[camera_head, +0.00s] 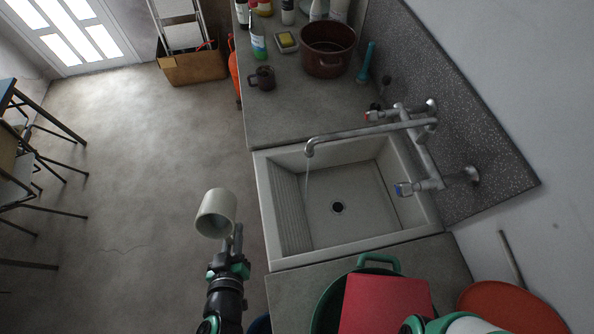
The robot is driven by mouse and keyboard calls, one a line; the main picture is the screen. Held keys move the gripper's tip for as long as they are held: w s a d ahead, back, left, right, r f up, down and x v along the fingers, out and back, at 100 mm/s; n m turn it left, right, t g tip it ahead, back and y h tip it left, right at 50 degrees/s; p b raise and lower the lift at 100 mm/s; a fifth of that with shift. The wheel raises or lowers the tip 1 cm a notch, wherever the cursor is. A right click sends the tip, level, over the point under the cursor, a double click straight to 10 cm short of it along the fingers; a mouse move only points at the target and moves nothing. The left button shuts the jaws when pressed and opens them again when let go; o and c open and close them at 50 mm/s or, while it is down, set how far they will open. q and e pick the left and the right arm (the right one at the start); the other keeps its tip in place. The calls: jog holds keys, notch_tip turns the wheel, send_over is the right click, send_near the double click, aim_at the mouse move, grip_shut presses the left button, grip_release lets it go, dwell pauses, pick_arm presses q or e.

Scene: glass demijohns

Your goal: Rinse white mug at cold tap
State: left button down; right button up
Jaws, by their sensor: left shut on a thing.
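The white mug (216,208) is held over the floor, left of the sink, and looks tipped on its side. My left gripper (236,238) is shut on it at its lower right edge; the exact grip on the handle or wall is hard to see. The sink (345,215) is pale with a ribbed left side and a dark drain. The tap spout (310,150) hangs over it, with a thin pale stream below. The cold tap (404,188) has a blue mark, and the hot tap (373,116) a red one. My right gripper is out of view.
The counter behind the sink bears a dark mug (262,77), a dark red pot (327,48), a sponge (286,42) and bottles. In front are a green-handled container (378,262) and a red board (385,304). The sink basin is empty.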

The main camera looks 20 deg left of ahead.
pick_arm(q)
jog(key=s, duration=0.2)
jog(key=s+p, duration=0.1)
jog(key=shift+s+a+p, duration=0.3)
jog(key=shift+s+a, duration=0.05)
jog(key=shift+a, duration=0.05)
jog(key=shift+r, duration=0.1)
dwell(1.0)
jog(key=s+r+p, duration=0.3)
jog(key=s+p, duration=0.2)
jog(key=p, duration=0.2)
jog(key=shift+a+r, duration=0.4)
jog(key=shift+a, duration=0.05)
